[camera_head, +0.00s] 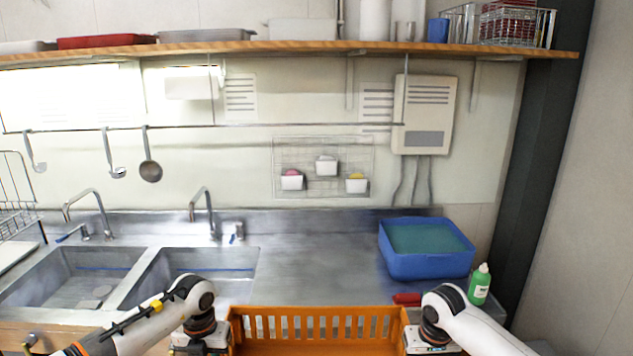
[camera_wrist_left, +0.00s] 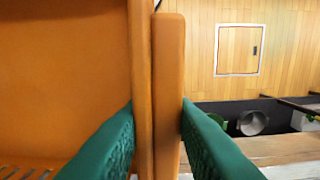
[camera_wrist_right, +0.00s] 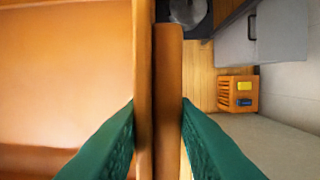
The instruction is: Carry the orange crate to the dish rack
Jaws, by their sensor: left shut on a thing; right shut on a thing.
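The orange crate (camera_head: 315,311) is at the bottom centre of the head view, in front of the steel counter. Only its slotted far wall and part of its inside show. My left gripper (camera_wrist_left: 158,115) is shut on the crate's left rim, one green finger on each side of it. My right gripper (camera_wrist_right: 158,115) is shut on the right rim in the same way. Both fingertips are hidden from the head view. The inside of the crate looks empty in both wrist views. A wire dish rack (camera_head: 16,200) stands at the left edge of the head view, beside the sinks.
Two sinks (camera_head: 205,268) with taps lie left of the crate. A blue tub (camera_head: 428,264), a green bottle (camera_head: 480,284) and a red item (camera_head: 407,298) sit on the counter's right. A shelf (camera_head: 290,47) runs above. Another orange crate (camera_wrist_right: 238,93) shows in the right wrist view.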

